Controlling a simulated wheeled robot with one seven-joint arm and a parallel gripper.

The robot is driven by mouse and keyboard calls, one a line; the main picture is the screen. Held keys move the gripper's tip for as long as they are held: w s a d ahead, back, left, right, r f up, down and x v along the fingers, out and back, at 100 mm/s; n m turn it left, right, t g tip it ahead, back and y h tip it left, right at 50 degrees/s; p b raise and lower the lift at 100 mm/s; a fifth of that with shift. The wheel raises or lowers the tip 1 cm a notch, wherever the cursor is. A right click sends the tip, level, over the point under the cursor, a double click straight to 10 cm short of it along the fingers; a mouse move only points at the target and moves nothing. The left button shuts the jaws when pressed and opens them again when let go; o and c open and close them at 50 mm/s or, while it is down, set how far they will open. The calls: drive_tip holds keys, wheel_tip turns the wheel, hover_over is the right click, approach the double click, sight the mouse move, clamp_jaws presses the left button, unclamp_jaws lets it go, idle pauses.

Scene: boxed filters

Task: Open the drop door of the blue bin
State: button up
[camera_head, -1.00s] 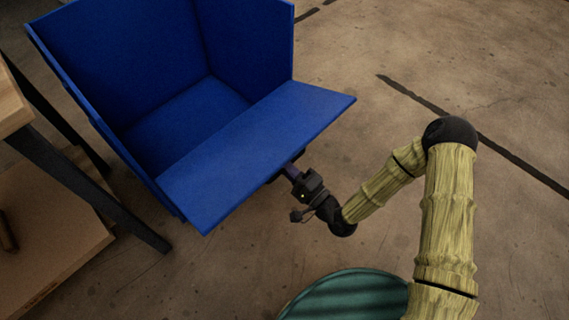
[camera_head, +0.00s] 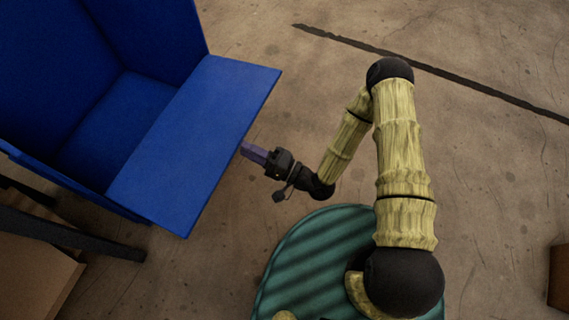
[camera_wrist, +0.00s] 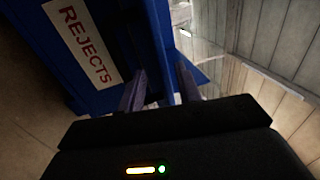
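The blue bin (camera_head: 165,25) stands at the upper left of the head view, its empty inside showing. Its drop door (camera_head: 195,140) is folded down and outward, sticking out from the bin's front. My gripper (camera_head: 248,152) is just right of the door's outer edge, and a gap of floor seems to show between them. In the wrist view, my gripper's two purple fingers (camera_wrist: 160,88) are spread apart with nothing seen gripped between them. A blue panel with a white "REJECTS" label (camera_wrist: 82,42) is at the upper left there.
A table with dark legs (camera_head: 70,230) and a wooden lower shelf (camera_head: 35,285) stands at the lower left, close to the bin. A brown object (camera_head: 558,278) is at the right edge.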

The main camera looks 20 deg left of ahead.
drive_tip(key=p+v, duration=0.2)
drive_tip(key=v, duration=0.8)
drive_tip(key=shift+d+f, duration=0.1)
drive_tip(key=c, duration=0.6)
drive_tip(key=shift+w+a+f+m, duration=0.2)
drive_tip(key=shift+a+f+m, duration=0.05)
drive_tip(key=shift+a+m, duration=0.05)
clamp_jaws()
drive_tip(key=w+a+f+m+h+p, duration=0.1)
drive_tip(key=w+a+f+m+h, duration=0.25)
drive_tip(key=w+m, duration=0.5)
drive_tip(key=w+d+r+m+h, duration=0.3)
drive_tip(key=w+d+m, duration=0.2)
drive_tip(key=w+m, duration=0.2)
drive_tip(key=shift+m+g+p, duration=0.4)
drive_tip(key=shift+m, duration=0.55)
drive_tip(key=shift+w, duration=0.15)
